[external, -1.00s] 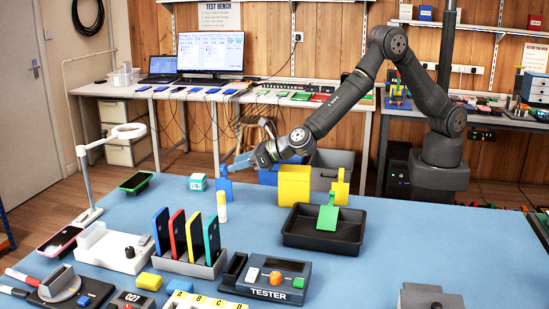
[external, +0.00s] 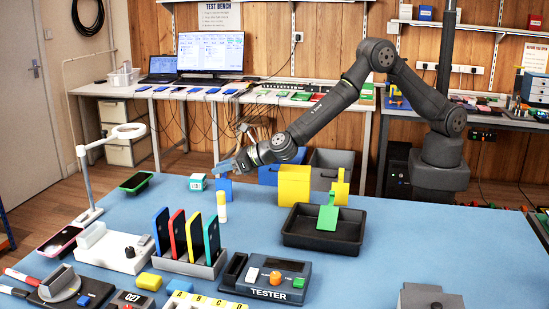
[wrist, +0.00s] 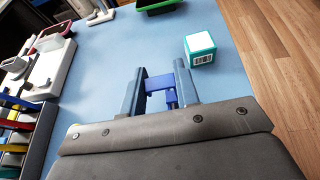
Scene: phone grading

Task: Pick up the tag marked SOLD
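A blue tag (external: 224,188) with a narrow handle stands upright on the blue table, left of the yellow holder. A yellow tag (external: 341,188) stands right of that holder, and a green tag (external: 328,213) is in the black tray (external: 300,240). I cannot read SOLD on any of them. My gripper (external: 228,166) is low over the blue tag and hides its handle. In the wrist view, my gripper (wrist: 160,68) has its two fingers apart, with the blue tag (wrist: 160,83) between them. I cannot tell whether they touch it.
A white and teal cube (external: 198,182) stands left of the blue tag, and a glue stick (external: 222,206) stands in front. The yellow holder (external: 293,185) and blue and grey bins stand to the right. A rack of coloured phones (external: 190,262) is nearer the camera.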

